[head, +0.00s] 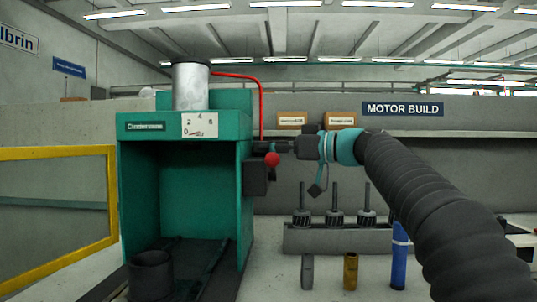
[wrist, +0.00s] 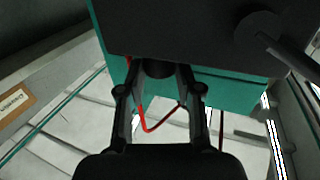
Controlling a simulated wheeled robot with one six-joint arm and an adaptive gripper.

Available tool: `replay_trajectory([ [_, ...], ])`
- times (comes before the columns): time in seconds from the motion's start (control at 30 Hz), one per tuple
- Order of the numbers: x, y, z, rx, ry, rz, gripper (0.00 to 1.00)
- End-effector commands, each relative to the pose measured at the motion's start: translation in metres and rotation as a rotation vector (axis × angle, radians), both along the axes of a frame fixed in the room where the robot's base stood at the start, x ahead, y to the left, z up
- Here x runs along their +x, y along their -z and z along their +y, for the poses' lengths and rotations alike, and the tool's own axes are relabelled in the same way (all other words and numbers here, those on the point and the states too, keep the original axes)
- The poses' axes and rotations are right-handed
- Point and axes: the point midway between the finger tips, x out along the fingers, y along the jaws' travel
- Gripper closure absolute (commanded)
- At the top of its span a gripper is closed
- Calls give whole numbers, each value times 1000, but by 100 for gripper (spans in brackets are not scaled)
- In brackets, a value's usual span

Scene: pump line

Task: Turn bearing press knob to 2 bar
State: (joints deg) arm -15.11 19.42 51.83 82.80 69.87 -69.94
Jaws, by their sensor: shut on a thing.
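The bearing press (head: 185,165) is a teal open-fronted frame with a silver cylinder (head: 191,86) on top. Its white gauge plate (head: 200,125) is marked 0, 2, 4, 6; the pointer is low on the plate, too small to read surely. The dark pressure knob (wrist: 157,69) sticks out of the dark block on the press's right side. My gripper (head: 285,146) reaches in from the right and is shut on the knob. In the wrist view both fingers (wrist: 160,75) lie on either side of the knob. In the head view the knob is mostly hidden.
A red-ball lever (head: 271,159) sits just below my gripper. A red hose (head: 261,100) runs behind it. A yellow guard frame (head: 112,195) stands at left. A rack (head: 338,239) with several upright spindles stands below my arm, with a blue cylinder (head: 399,255) in front.

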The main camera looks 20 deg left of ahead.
Motion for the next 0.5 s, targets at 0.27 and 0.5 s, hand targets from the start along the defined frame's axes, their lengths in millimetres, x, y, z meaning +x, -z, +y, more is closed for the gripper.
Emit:
replay_trajectory([
  [0.27, -7, 4, 1, 3, 187, -3, 100],
  [0.5, -10, 1, 3, 2, 331, -3, 100],
])
